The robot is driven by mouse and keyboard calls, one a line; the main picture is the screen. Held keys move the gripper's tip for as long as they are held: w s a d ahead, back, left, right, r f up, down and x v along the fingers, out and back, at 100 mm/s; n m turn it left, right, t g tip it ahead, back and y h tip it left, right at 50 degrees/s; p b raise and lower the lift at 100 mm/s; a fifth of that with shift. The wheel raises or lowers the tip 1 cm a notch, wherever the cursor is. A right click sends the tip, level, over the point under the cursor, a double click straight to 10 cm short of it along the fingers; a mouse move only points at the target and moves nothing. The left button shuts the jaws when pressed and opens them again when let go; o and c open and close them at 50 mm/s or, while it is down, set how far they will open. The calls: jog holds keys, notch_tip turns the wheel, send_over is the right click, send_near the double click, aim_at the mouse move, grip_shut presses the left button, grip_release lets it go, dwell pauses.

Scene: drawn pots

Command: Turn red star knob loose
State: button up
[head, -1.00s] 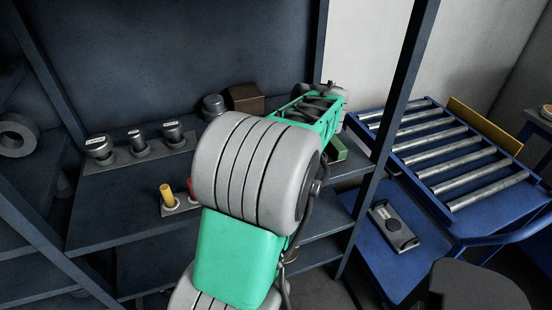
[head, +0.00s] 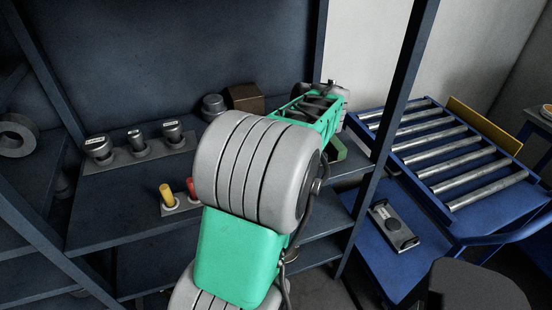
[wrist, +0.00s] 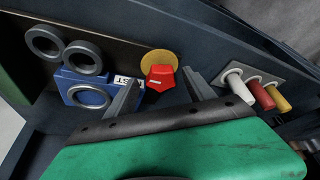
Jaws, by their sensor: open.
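The red star knob (wrist: 161,79) shows in the wrist view in front of a round yellow disc (wrist: 157,58). My gripper (wrist: 161,76) is open, with one grey finger on each side of the knob in the picture. Gaps show between the fingers and the knob; how far the tips are from it in depth I cannot tell. In the head view my own arm hides the gripper, and I cannot make out the knob there.
In the wrist view a blue block (wrist: 66,80) with a ring stands left of the knob, below two dark rings (wrist: 44,42). White, red and yellow pegs (wrist: 255,92) stand right. In the head view a blue roller table (head: 455,165) is right of the shelf.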

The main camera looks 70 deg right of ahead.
jog(key=v, duration=0.8)
jog(key=shift+p, duration=0.35)
jog(key=shift+f, duration=0.1)
